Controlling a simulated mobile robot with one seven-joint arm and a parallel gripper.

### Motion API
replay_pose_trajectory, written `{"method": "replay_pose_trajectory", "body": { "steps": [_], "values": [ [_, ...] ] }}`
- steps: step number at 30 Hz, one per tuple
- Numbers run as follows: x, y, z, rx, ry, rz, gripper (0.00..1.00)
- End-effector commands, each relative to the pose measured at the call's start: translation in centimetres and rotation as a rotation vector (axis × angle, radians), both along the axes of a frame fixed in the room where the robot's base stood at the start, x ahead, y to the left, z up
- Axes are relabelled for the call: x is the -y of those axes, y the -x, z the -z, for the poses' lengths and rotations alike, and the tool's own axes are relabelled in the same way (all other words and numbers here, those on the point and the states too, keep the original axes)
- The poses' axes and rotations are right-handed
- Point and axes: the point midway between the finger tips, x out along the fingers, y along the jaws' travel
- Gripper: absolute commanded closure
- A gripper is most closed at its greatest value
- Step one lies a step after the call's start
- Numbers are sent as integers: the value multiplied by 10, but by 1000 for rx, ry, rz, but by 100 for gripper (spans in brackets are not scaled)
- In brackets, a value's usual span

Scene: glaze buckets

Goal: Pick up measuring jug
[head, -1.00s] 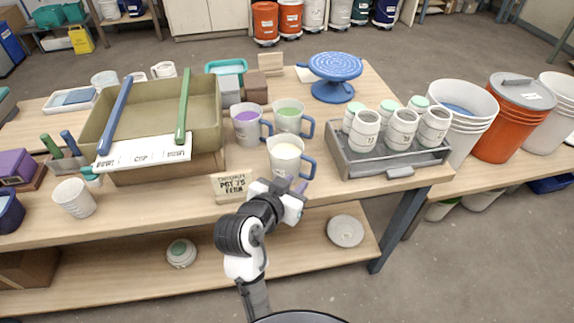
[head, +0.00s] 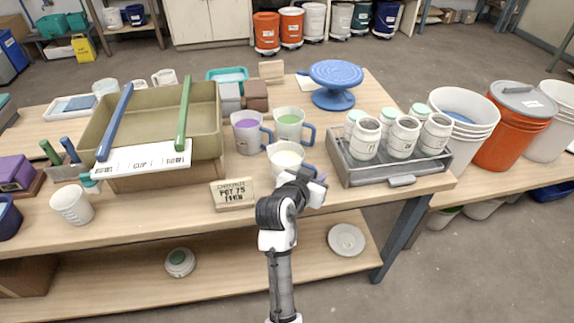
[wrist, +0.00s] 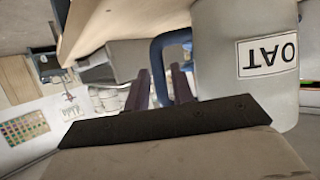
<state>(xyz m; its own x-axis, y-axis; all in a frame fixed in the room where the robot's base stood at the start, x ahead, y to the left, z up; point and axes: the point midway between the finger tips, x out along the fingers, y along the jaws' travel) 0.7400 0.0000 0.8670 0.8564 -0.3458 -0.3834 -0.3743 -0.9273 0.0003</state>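Three white jugs with blue-grey handles stand on the workbench: one with purple contents (head: 247,137), one with green contents (head: 289,131), and one with cream contents (head: 285,171) nearest the front edge. My gripper (head: 312,178) is at the right front of the cream jug, by its handle. In the wrist view, a jug wall with an upside-down label (wrist: 240,60) fills the right side, and its blue handle (wrist: 158,55) shows beyond my fingertips. The cream jug's handle is partly hidden in the head view.
A grey tray (head: 367,176) of several lidded jars stands close on the right. A large olive basin (head: 150,112) and a blue turntable (head: 335,82) are behind. Buckets (head: 511,125) stand at far right.

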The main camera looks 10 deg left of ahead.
Motion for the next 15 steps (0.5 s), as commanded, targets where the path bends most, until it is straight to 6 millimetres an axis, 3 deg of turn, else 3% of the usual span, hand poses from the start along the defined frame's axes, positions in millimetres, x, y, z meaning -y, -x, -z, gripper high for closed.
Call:
{"method": "replay_pose_trajectory", "body": {
  "steps": [6, 12, 15],
  "values": [
    [0, -1, 1, 1, 0, 0, 76],
    [0, -1, 1, 1, 0, 0, 100],
    [0, -1, 0, 1, 0, 0, 100]
  ]
}}
